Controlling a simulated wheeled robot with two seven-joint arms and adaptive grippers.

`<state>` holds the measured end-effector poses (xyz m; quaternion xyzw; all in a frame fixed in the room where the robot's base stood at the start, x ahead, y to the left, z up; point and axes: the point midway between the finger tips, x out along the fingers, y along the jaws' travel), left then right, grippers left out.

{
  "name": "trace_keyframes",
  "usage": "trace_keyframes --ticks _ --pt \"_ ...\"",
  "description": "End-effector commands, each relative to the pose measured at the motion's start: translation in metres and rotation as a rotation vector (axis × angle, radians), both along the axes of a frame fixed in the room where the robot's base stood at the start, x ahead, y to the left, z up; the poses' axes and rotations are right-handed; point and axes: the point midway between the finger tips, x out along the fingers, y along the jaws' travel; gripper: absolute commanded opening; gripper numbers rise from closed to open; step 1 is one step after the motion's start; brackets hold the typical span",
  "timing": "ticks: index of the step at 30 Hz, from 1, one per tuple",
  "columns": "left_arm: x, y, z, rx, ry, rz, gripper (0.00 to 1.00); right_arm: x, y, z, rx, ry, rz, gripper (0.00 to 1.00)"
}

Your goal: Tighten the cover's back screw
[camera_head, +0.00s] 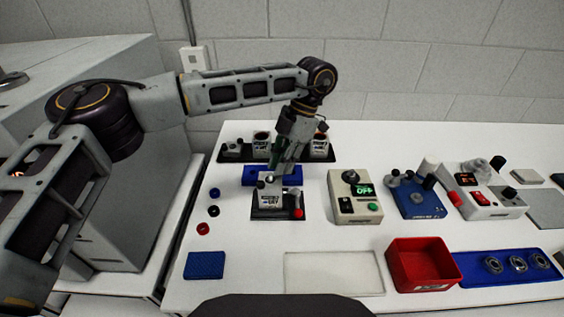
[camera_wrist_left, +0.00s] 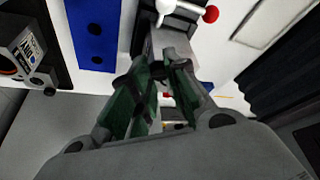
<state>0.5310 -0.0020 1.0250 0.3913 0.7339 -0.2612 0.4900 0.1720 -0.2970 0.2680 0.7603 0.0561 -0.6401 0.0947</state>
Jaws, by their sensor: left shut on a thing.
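The servo unit (camera_head: 270,201) with its grey cover sits in a dark fixture (camera_head: 280,214) with a red-knobbed clamp (camera_head: 298,212). A small dark screw head (camera_head: 269,179) shows on top of the cover. My left gripper (camera_head: 275,165) points down at the back of the cover, its green fingers close together. In the left wrist view the fingers (camera_wrist_left: 163,85) reach the grey cover (camera_wrist_left: 172,42). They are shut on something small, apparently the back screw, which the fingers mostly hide. My right gripper is not in view.
A blue block with holes (camera_head: 258,176) lies just behind the fixture, and a dark rack (camera_head: 236,152) with several units stands farther back. A red bin (camera_head: 423,265) and white tray (camera_head: 333,272) are in front.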

Motion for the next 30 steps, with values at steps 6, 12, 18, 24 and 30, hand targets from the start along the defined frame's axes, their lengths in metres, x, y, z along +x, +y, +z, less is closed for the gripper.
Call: trace_keyframes --ticks 6,12,18,24,30 --pt "0.000 0.000 0.000 0.000 0.000 -0.041 0.00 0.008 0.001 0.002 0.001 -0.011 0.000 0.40" --pt "0.000 0.000 0.000 0.000 -0.001 -0.043 0.00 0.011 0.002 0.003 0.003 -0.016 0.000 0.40" --pt "0.000 0.000 0.000 0.000 0.000 -0.041 0.27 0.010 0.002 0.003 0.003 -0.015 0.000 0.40" --pt "0.000 0.000 0.000 0.000 0.000 -0.041 0.41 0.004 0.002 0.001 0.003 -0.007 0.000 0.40" --pt "0.000 0.000 0.000 0.000 0.000 -0.041 0.41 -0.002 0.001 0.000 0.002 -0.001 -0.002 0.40"
